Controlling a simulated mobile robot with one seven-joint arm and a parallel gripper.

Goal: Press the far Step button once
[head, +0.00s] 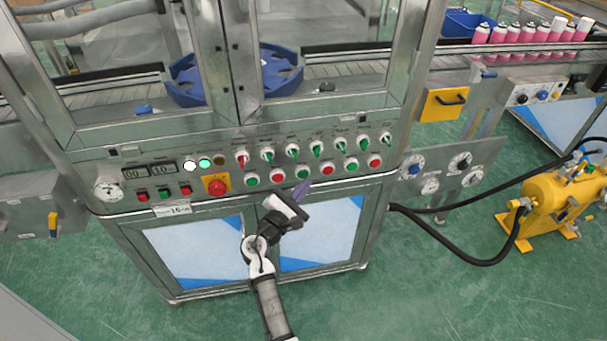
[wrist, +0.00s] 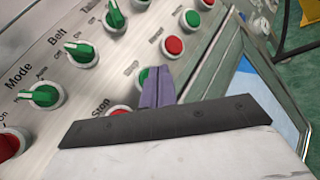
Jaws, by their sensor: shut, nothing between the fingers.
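The control panel carries a lower row of alternating green and red round buttons. My gripper (head: 301,190) has purple fingers, shut with nothing between them, just below and in front of this row. In the wrist view the fingertips (wrist: 158,82) partly cover a green button (wrist: 147,74), which also shows in the head view (head: 302,172). Its label is too blurred to read, and I cannot tell whether the fingers touch it. The red Stop button (wrist: 119,110) is on its left. Another red button (wrist: 173,45) is on its right. I cannot read which button is marked Step.
Green selector knobs (wrist: 82,52) labelled Mode and Belt sit above the row. A red emergency button (head: 217,187) on a yellow plate is at the left. A yellow pump (head: 560,205) with black hoses stands at the right. Blue-white cabinet doors (head: 200,252) are below the panel.

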